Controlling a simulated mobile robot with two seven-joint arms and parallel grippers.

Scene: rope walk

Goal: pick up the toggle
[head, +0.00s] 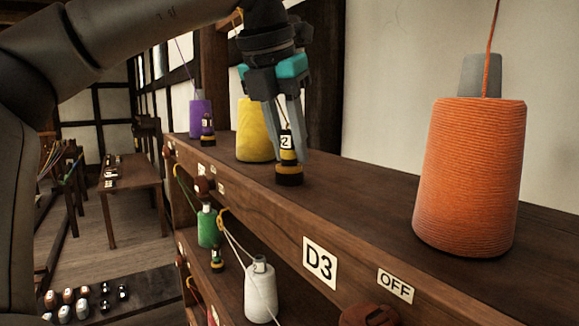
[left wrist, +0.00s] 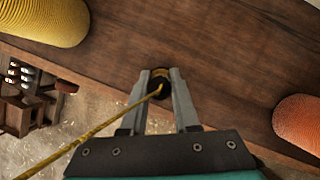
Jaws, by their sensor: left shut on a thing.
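The toggle (head: 289,172) is a small black and yellow piece with a white label, of which a "2" shows. A yellow cord runs from its top, plain in the left wrist view. My left gripper (head: 288,130) points down from above and is shut on the toggle (left wrist: 158,80), with a finger on each side. The toggle is upright at the top of the wooden shelf unit (head: 375,185); I cannot tell whether its base touches the board. The fingers hide part of it. My right gripper is not in view.
A yellow spool (head: 254,135) stands just behind the left gripper, with a purple spool (head: 195,120) farther off. A large orange spool (head: 468,180) stands to the right. Green (head: 206,230) and white (head: 262,295) spools sit below. The board between toggle and orange spool is clear.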

